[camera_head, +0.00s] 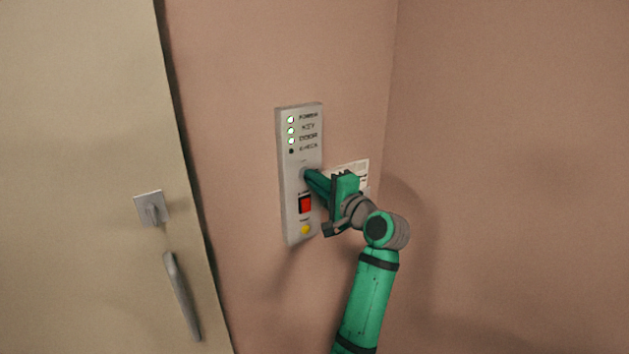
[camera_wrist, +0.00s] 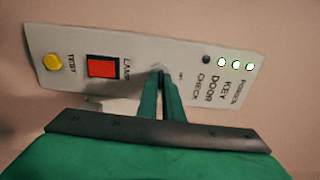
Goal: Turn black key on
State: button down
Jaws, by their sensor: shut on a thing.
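A pale grey control panel (camera_head: 290,160) is mounted on the pink wall. My green gripper (camera_head: 306,174) reaches its key position, between the indicator lights and the red switch. In the wrist view my two fingers (camera_wrist: 161,82) are close together at the panel (camera_wrist: 135,42), shut on the black key. The key itself is almost wholly hidden between the fingertips, so its angle cannot be told. The lights by POWER, KEY and DOOR (camera_head: 291,131) glow green-white; the one by CHECK (camera_head: 291,151) is dark.
A red lamp switch (camera_head: 305,204) and a yellow test button (camera_head: 305,229) sit below the key position. A white notice (camera_head: 350,168) is on the wall behind my gripper. A beige door (camera_head: 80,150) with a lock plate (camera_head: 150,207) and grey handle (camera_head: 182,297) stands at left.

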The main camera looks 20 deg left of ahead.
jog(key=shift+f, duration=0.1)
jog(key=c, duration=1.9)
grip_release()
jog(key=v, duration=1.1)
jog(key=shift+a, duration=0.1)
